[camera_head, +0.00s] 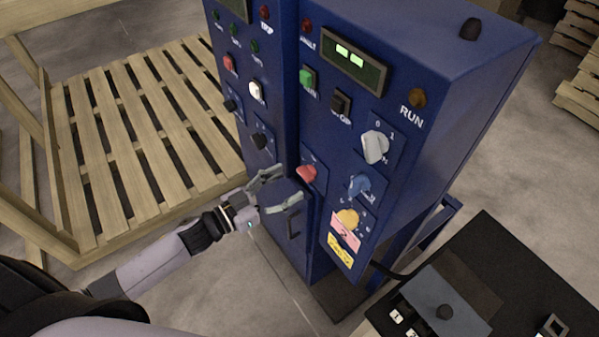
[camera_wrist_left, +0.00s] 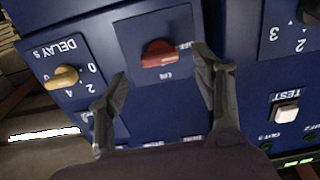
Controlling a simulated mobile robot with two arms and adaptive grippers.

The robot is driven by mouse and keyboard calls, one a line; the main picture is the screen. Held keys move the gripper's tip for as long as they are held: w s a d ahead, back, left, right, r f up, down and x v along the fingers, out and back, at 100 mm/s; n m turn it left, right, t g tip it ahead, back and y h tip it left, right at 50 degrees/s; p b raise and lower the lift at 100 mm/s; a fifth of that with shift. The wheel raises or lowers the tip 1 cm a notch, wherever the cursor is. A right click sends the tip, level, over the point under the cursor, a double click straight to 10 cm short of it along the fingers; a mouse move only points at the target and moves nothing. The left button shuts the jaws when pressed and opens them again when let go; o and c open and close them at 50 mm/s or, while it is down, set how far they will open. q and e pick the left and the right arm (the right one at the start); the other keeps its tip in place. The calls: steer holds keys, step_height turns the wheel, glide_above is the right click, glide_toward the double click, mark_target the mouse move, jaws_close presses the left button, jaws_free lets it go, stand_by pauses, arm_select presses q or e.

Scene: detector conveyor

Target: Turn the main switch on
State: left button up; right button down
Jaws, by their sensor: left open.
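A tall blue control cabinet (camera_head: 450,75) carries several knobs and buttons. A red rotary knob (camera_head: 306,173) sits low on its front; it also shows in the left wrist view (camera_wrist_left: 158,53) on a square blue plate, with small lettering I cannot fully read. A white rotary knob (camera_head: 375,145) with 0 and 1 marks is higher up on the right. No readable label says which is the main switch. My left gripper (camera_head: 284,187) is open and empty, with its fingers on either side of the red knob in the wrist view. I cannot tell whether they touch it.
A yellow knob (camera_head: 347,217) and a blue knob (camera_head: 360,185) are near the red one. A white TEST button (camera_head: 255,90) is also close. A wooden pallet (camera_head: 150,120) lies left. A dark table (camera_head: 490,260) with a control box stands at lower right.

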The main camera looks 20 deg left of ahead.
mark_target(302, 176)
arm_select(q)
steer(key=shift+p+x, duration=0.4)
steer(key=shift+x, duration=1.95)
steer(key=c, duration=1.2)
steer(key=shift+o, duration=0.2)
